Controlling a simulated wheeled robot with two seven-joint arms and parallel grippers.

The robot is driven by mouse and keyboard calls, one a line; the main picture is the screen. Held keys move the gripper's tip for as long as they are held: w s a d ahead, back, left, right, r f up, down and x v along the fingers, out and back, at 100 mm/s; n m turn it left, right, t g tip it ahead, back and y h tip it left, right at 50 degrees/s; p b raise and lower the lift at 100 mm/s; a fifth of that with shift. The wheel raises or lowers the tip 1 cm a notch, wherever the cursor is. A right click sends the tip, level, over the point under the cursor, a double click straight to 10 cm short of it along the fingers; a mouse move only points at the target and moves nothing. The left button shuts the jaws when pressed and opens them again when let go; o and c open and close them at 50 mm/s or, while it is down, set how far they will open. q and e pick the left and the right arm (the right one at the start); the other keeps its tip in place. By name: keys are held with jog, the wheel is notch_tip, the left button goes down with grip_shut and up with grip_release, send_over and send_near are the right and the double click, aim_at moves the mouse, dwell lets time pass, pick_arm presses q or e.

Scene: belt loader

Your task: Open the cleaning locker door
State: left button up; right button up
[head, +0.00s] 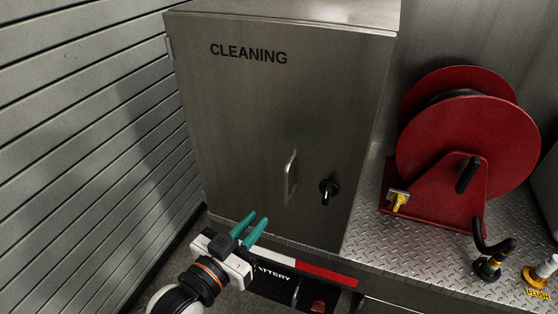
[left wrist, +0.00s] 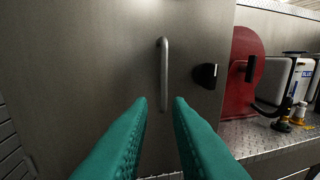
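The cleaning locker door (head: 255,130) is a grey metal panel marked CLEANING, and it looks shut. Its upright bar handle (head: 291,177) and a black turn latch (head: 329,190) sit on the door's lower right part. In the left wrist view the handle (left wrist: 164,74) stands straight ahead, with the latch (left wrist: 206,75) to its right. My left gripper (head: 255,225) has green fingers spread apart with nothing between them. It is below and left of the handle in the head view, not touching it. My right gripper is not in view.
A red hose reel (head: 468,140) stands on a diamond-plate deck (head: 390,245) right of the locker. A battery box (head: 272,284) with a red and white strip is low in front. A slatted wall (head: 80,130) is on the left.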

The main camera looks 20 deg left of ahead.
aim_at(284, 186)
pick_arm(q)
jog(key=x, duration=0.3)
jog(key=r+x, duration=0.1)
jog(key=x, duration=0.2)
jog(key=r+x, duration=0.1)
jog(key=x, duration=0.3)
jog(key=shift+d+r, duration=0.15)
jog(key=shift+d, duration=0.15)
jog(key=shift+w+d, duration=0.1)
jog(key=shift+w, duration=0.55)
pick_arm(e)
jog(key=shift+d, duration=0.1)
pick_arm(q)
grip_shut()
